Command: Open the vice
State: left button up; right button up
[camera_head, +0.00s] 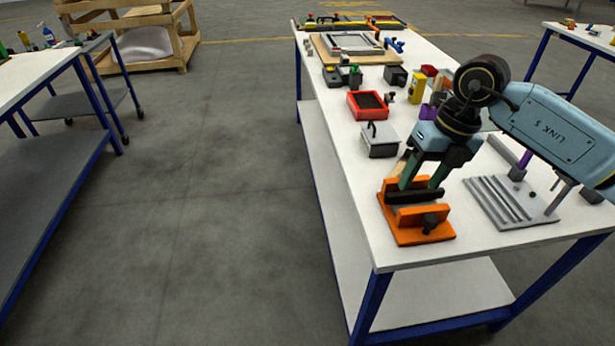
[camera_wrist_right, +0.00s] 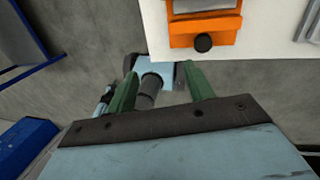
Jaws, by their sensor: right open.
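The orange vice (camera_head: 415,234) stands near the front left corner of the white table, with a dark strip between its upright orange parts and a black knob (camera_head: 430,223) on the near side. The gap between its jaws cannot be made out clearly. My right gripper (camera_head: 421,187) is open, its two green fingers apart and hanging over the vice's back part; contact cannot be told. In the right wrist view the vice (camera_wrist_right: 181,37) and its knob (camera_wrist_right: 204,43) lie at the top, beyond the open, empty fingers (camera_wrist_right: 161,78). My left gripper is out of view.
On the white table (camera_head: 395,256), a grey ridged plate (camera_head: 500,203) lies right of the vice. A grey box (camera_head: 379,139) and a red bin (camera_head: 368,105) stand behind it. Bare tabletop lies in front of the vice. Another table (camera_head: 30,75) stands at the left.

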jog(key=s+a+r+y, duration=0.2)
jog(key=a+y, duration=0.4)
jog(key=a, duration=0.4)
jog(key=s+a+r+t+y, duration=0.1)
jog(key=s+a+r+y, duration=0.1)
jog(key=a+y, duration=0.5)
jog(key=a+r, duration=0.1)
jog(key=a, duration=0.3)
jog(key=shift+s+a+m+y, duration=0.2)
jog(key=shift+s+m+y, duration=0.1)
jog(key=shift+s, duration=0.1)
jog(key=shift+f, duration=0.1)
jog(key=shift+c, duration=1.4)
